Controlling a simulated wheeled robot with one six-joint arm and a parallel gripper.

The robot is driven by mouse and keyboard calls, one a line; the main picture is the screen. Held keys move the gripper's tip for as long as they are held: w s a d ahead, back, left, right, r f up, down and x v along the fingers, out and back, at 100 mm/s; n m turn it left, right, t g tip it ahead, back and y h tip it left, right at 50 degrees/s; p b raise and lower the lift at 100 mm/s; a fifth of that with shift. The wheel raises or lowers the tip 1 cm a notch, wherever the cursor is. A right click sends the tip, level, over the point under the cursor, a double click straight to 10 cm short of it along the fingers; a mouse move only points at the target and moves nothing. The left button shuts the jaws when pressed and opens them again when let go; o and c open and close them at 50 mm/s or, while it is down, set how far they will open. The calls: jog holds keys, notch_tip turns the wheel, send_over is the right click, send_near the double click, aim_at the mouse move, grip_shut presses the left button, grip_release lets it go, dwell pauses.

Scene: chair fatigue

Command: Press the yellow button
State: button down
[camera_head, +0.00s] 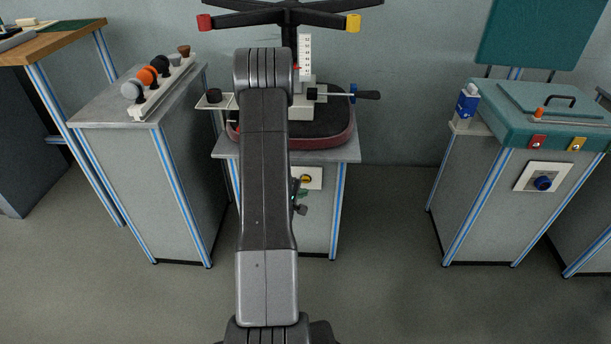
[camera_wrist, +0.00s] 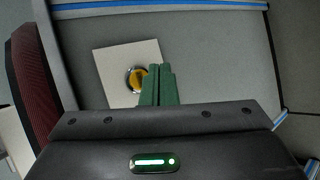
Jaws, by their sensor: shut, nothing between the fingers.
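The yellow button (camera_head: 306,178) sits on a pale square plate (camera_head: 317,173) on the front of the middle cabinet. In the wrist view the button (camera_wrist: 136,79) has a metal ring, and the plate (camera_wrist: 114,62) looks tilted. My gripper (camera_head: 301,193) is right in front of the cabinet, just below the button in the head view. In the wrist view its green fingers (camera_wrist: 160,70) are shut together and empty. They overlap the button's right edge and hide part of it. I cannot tell whether they touch it.
The middle cabinet (camera_head: 348,153) carries a dark red-edged seat (camera_head: 335,135) under a test rig. A left cabinet (camera_head: 160,185) holds a rack of castors. A right cabinet (camera_head: 470,190) has a blue knob (camera_head: 543,183) and a teal case (camera_head: 560,105). The floor between the middle and right cabinets is clear.

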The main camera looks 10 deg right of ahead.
aim_at(306, 180)
jog(key=shift+w+d+b, duration=0.2)
jog(key=shift+w, duration=0.45)
jog(key=shift+w+d+b, duration=0.15)
jog(key=shift+w+b, duration=0.05)
jog(key=shift+w, duration=0.4)
jog(key=shift+w+d+f+b, duration=0.1)
jog(key=shift+w+b, duration=0.2)
jog(key=shift+b, duration=0.25)
dwell(0.8)
jog(key=shift+w+d+b, duration=0.15)
jog(key=shift+w+b, duration=0.25)
jog(key=shift+w, duration=0.05)
dwell(0.7)
jog(key=shift+s, duration=0.1)
jog(key=shift+s+a+b, duration=0.25)
jog(key=shift+s+b, duration=0.45)
jog(key=shift+b, duration=0.2)
